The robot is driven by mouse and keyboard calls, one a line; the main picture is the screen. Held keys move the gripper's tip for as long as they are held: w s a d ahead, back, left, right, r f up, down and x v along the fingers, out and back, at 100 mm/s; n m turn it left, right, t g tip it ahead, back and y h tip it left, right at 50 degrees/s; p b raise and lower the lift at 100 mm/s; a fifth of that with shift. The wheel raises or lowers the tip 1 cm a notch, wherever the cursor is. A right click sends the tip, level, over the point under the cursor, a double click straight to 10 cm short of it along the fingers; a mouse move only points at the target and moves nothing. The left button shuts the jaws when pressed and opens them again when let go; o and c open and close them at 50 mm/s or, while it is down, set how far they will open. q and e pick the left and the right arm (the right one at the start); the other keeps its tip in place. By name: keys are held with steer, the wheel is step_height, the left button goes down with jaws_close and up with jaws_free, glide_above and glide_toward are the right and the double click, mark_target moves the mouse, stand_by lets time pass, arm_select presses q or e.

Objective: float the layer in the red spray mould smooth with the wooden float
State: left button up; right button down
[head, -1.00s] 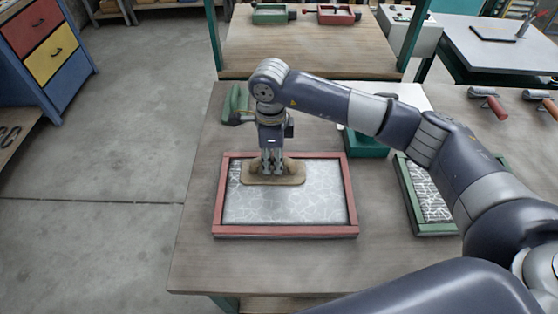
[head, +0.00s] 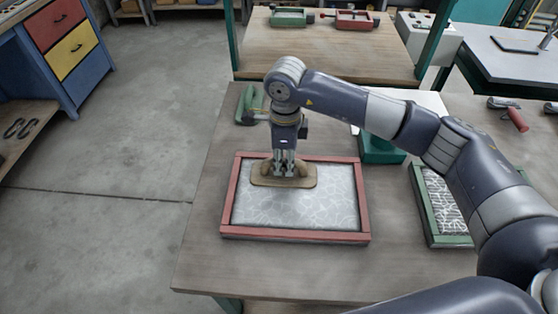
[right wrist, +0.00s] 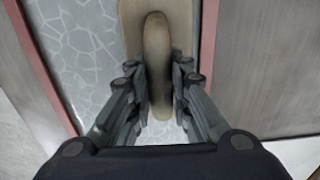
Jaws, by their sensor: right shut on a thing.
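The red spray mould (head: 295,236) lies flat on the bench, with a pale, web-patterned layer (head: 300,210) inside its frame. The wooden float (head: 309,182) rests flat over the layer at the far side of the mould, left of its middle. My right gripper (head: 285,171) points down and is shut on the float's handle. In the right wrist view the handle (right wrist: 157,60) sits between the two fingers, with red rims to either side. The float and gripper hide part of the layer. My left gripper is not in view.
A green mould (head: 432,204) with a similar layer stands to the right on the bench (head: 200,270), partly behind my right arm. A green tool (head: 246,104) and a green box (head: 380,150) stand behind the red mould. A red-handled roller (head: 516,119) lies at the far right.

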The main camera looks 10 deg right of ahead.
steer(key=shift+s+d+b, duration=0.35)
steer(key=shift+s+d, duration=0.05)
steer(key=shift+d, duration=1.1)
steer(key=shift+s+d+b, duration=0.35)
steer(key=shift+s+d, duration=0.1)
steer(key=shift+d, duration=1)
steer(key=shift+s+d+b, duration=0.35)
steer(key=shift+s+d, duration=0.05)
steer(key=shift+d, duration=1.1)
step_height(320, 180, up, 7)
steer(key=p, duration=0.3)
